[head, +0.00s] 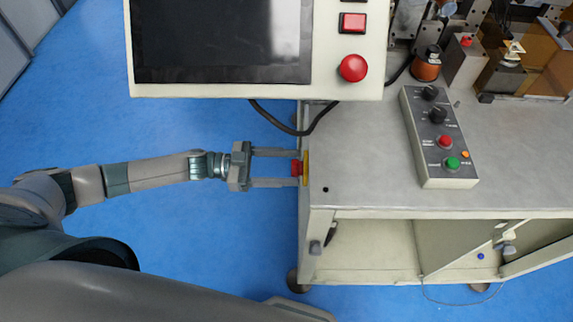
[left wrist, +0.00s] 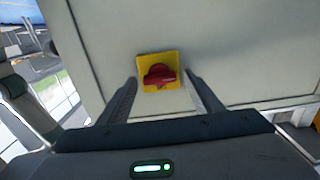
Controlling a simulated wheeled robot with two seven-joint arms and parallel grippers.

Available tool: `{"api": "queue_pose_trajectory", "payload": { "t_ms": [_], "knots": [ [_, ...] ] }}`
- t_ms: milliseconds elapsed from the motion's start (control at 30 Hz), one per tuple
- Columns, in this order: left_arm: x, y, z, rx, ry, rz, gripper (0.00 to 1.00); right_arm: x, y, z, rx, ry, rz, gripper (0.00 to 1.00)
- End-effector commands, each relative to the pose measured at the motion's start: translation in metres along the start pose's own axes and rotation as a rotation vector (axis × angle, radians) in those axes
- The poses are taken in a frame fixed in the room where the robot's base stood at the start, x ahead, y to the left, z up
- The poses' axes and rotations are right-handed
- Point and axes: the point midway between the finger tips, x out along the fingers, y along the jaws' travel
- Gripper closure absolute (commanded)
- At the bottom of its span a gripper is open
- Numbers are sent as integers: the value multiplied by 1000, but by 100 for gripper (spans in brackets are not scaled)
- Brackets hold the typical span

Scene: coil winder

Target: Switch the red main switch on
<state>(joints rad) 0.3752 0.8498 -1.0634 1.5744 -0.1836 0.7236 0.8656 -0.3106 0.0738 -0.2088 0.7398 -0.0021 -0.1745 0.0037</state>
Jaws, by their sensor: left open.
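The red main switch (head: 296,168) sits on a yellow plate (head: 306,168) on the left side of the machine cabinet. In the left wrist view the red knob (left wrist: 159,75) shows in the middle of its yellow square (left wrist: 174,58), its bar lying roughly crosswise. My left gripper (head: 299,168) is open, its two fingers reaching to the cabinet side on either side of the knob. In the left wrist view the fingertips (left wrist: 161,82) stand left and right of the knob with a gap to each side. My right gripper is not in view.
A control panel with a dark screen (head: 222,40) and a red round button (head: 353,68) overhangs above my left gripper. A black cable (head: 290,130) hangs below it. A button box (head: 438,135) lies on the grey bench top (head: 360,150). Blue floor (head: 170,250) is clear on the left.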

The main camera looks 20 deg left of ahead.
Motion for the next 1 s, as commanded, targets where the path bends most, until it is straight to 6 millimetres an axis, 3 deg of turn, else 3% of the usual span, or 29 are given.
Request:
{"api": "queue_pose_trajectory", "payload": {
  "t_ms": [67,233,667,1000],
  "knots": [
    [0,0,0,0,0,0,43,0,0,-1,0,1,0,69],
    [0,0,0,0,0,0,82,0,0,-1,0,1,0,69],
    [0,0,0,46,1,0,82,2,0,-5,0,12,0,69],
    [0,2,1,244,3,1,82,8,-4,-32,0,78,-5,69]
  ]
}}
